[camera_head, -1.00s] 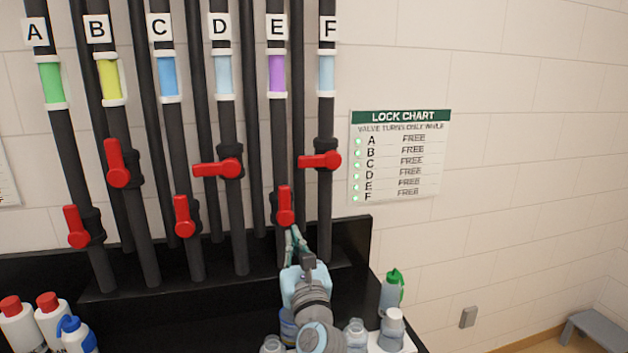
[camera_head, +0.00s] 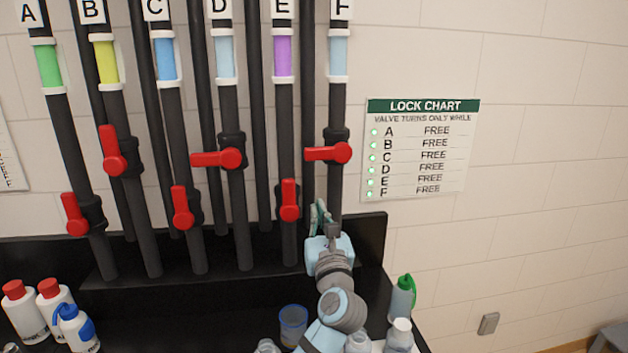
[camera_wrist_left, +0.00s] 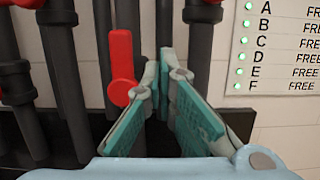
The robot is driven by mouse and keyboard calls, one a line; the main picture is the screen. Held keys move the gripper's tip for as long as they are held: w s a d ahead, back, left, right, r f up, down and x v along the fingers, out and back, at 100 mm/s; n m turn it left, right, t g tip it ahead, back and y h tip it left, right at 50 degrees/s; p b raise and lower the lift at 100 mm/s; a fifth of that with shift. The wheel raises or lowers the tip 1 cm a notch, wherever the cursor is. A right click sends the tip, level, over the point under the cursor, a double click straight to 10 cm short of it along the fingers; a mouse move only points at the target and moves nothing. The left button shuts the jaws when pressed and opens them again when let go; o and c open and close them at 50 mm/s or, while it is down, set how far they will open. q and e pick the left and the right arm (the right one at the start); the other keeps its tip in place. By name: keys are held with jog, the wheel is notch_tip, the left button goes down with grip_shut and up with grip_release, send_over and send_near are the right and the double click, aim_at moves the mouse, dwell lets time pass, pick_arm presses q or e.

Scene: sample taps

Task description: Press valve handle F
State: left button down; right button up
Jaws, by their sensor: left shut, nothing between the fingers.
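Valve handle F (camera_head: 329,153) is a red lever on the rightmost black pipe. It lies horizontal, pointing left from its round hub. My left gripper (camera_head: 320,208) is below handle F, in front of the lower part of the pipes, with a visible gap to it. Its fingers are shut and empty. In the left wrist view the teal fingers (camera_wrist_left: 162,85) point up at the pipes, with the upright red handle E (camera_wrist_left: 121,66) just left of them. The bottom of a red handle (camera_wrist_left: 211,2), probably F, shows at the top edge there. My right gripper is not in view.
Handle E (camera_head: 289,200) hangs close to the left of my gripper. Handle D (camera_head: 216,159) is horizontal; others stand upright. The lock chart (camera_head: 420,150) on the wall reads FREE for all valves with green lights. Bottles (camera_head: 402,299) and a blue cup (camera_head: 293,325) stand below.

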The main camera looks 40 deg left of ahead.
aim_at(327, 153)
pick_arm(q)
jog(key=w+a+r+b, duration=0.1)
jog(key=w+a+r, duration=0.3)
jog(key=a+r, duration=0.1)
jog(key=shift+w+a+r, duration=0.15)
jog(key=shift+w+r, duration=0.15)
jog(key=shift+w+a, duration=0.1)
jog(key=shift+a, duration=0.05)
